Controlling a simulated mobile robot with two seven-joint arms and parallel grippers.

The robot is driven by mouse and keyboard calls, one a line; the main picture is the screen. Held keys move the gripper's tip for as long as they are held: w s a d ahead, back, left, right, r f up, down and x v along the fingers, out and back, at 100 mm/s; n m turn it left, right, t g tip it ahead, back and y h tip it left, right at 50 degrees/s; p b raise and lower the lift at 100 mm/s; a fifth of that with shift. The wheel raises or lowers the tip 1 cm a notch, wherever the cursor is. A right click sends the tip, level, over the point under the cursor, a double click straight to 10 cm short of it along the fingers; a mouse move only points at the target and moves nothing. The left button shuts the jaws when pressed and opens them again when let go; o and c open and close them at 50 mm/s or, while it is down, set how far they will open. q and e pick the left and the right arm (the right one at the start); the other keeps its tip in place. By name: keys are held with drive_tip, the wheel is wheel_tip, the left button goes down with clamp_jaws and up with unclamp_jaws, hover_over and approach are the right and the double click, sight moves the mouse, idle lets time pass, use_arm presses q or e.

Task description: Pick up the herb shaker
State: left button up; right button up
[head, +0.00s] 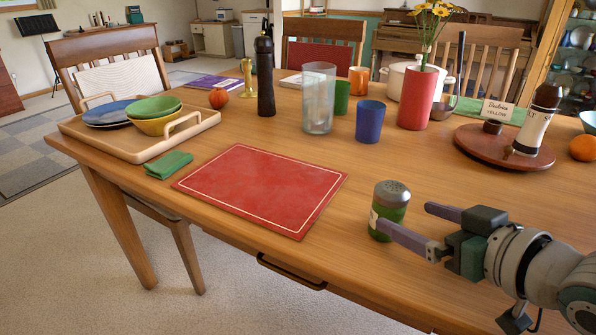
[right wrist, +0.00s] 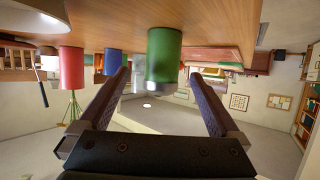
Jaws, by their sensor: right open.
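The herb shaker (head: 391,203) stands upright near the table's front edge, with a grey perforated cap and a green body. My right gripper (head: 403,212) is open beside it, reaching in from the right. In the head view its near finger crosses in front of the shaker's lower body, and the other finger is to the right of it. In the right wrist view, which is upside down, the green shaker (right wrist: 164,55) shows between the two spread fingers (right wrist: 163,88), near their tips. I cannot tell whether a finger touches it. My left gripper is not in view.
A red placemat (head: 262,190) lies left of the shaker. Behind stand a blue cup (head: 370,121), a clear glass (head: 318,98) and a red vase (head: 417,97). A round wooden tray (head: 480,148) with a tall mill is at right. Bare tabletop surrounds the shaker.

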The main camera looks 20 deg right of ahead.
sight(401, 214)
drive_tip(key=b+x, duration=0.1)
drive_tip(key=x, duration=0.2)
drive_tip(key=b+x, duration=0.1)
drive_tip(key=x, duration=0.2)
drive_tip(key=shift+a+f, duration=0.1)
drive_tip(key=shift+a, duration=0.1)
drive_tip(key=c, duration=1.5)
